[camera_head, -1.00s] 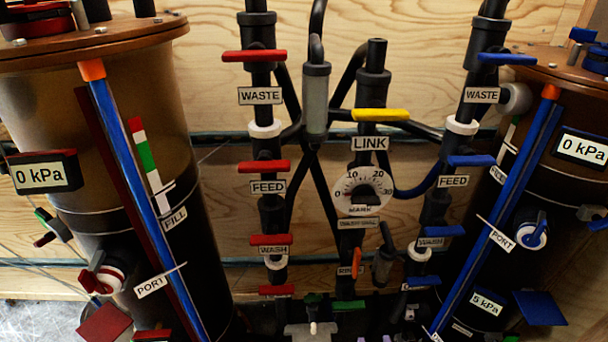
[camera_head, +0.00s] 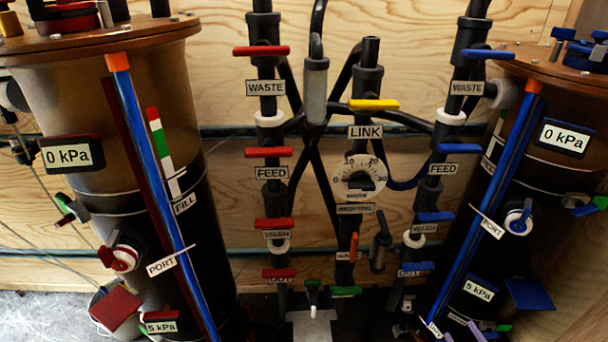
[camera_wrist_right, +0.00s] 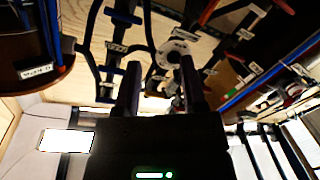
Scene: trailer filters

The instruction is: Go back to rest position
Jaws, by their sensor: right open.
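My right gripper (camera_wrist_right: 161,65) shows in the right wrist view with its two dark fingers apart and nothing between them. Beyond the fingers are the round white dial (camera_wrist_right: 178,50) and dark pipes of the panel. I cannot make out either gripper clearly in the head view. My left gripper is not seen in any frame.
A tank (camera_head: 75,105) with red fittings stands left, another (camera_head: 551,95) with blue fittings right. Between them are pipes with red and blue valve handles, a yellow LINK handle (camera_head: 374,104) and a dial (camera_head: 359,178). A grey plate (camera_head: 312,328) is low in the middle.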

